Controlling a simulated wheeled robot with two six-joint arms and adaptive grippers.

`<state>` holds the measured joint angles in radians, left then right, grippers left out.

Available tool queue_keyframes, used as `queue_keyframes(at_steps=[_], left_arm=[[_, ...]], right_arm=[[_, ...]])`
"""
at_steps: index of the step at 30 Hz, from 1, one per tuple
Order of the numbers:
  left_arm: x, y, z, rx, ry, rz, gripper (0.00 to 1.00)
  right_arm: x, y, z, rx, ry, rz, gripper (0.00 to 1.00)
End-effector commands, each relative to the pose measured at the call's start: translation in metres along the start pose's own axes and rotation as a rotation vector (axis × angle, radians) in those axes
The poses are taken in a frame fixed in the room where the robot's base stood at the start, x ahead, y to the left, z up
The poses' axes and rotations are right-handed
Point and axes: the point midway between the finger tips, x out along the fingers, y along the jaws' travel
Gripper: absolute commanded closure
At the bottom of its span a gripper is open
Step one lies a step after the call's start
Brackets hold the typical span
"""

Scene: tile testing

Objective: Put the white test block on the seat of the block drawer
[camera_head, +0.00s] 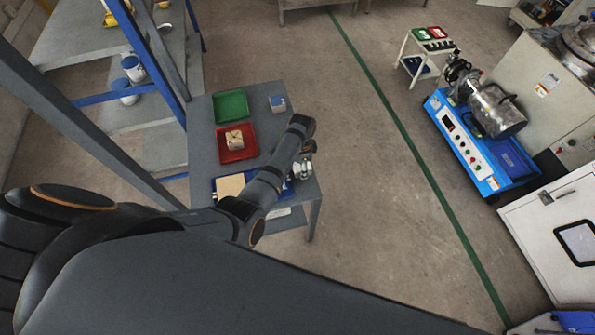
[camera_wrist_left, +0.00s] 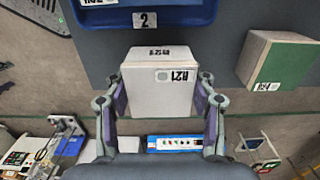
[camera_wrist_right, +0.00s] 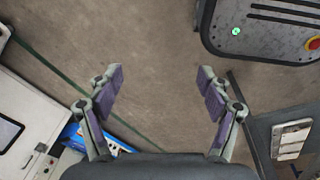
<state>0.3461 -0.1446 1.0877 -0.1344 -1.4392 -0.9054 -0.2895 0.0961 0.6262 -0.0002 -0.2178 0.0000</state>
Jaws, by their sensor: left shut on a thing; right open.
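The white test block (camera_wrist_left: 160,85), with printed markings on two faces, is between the fingers of my left gripper (camera_wrist_left: 161,97) in the left wrist view. That gripper is shut on it. I cannot tell whether the block touches the grey surface behind it. In the head view my left gripper (camera_head: 304,165) is at the right edge of the grey table, and the block cannot be made out clearly. My right gripper (camera_wrist_right: 160,88) is open and empty above bare floor. I cannot pick out the block drawer's seat for certain.
The table (camera_head: 201,130) carries a green tray (camera_head: 231,94), a red tray (camera_head: 222,155) with a block and a small blue-and-white block (camera_head: 278,104). A blue tray (camera_wrist_left: 190,14) marked 2 and a green-faced block (camera_wrist_left: 277,60) are near the held block.

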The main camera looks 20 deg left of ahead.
Motion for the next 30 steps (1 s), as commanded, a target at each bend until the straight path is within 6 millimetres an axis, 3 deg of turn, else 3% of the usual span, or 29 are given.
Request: queue_keyframes(at_steps=[1,3,9,15,16,20,30], left_arm=[[0.019,0.001,0.0,0.001,0.001,0.0,0.72],[0.028,0.002,0.0,0.003,0.001,0.0,0.72],[0.024,0.002,0.0,0.004,0.002,-0.001,0.71],[0.028,0.002,0.0,0.004,0.001,-0.001,0.71],[0.027,0.002,0.0,0.004,0.001,0.0,0.4],[0.027,0.002,0.0,0.004,0.001,0.0,0.22],[0.026,0.002,0.0,0.004,0.001,0.0,0.21]], right_arm=[[0.019,-0.004,0.006,0.001,-0.005,-0.002,0.21],[0.028,-0.009,0.012,0.003,-0.013,-0.007,0.21],[0.023,-0.024,0.018,0.01,-0.023,-0.025,0.21],[0.025,-0.02,0.017,0.008,-0.021,-0.021,0.21],[0.025,-0.02,0.017,0.008,-0.021,-0.02,0.21],[0.025,-0.018,0.017,0.007,-0.021,-0.019,0.21],[0.024,-0.012,0.015,0.004,-0.018,-0.012,0.21]])
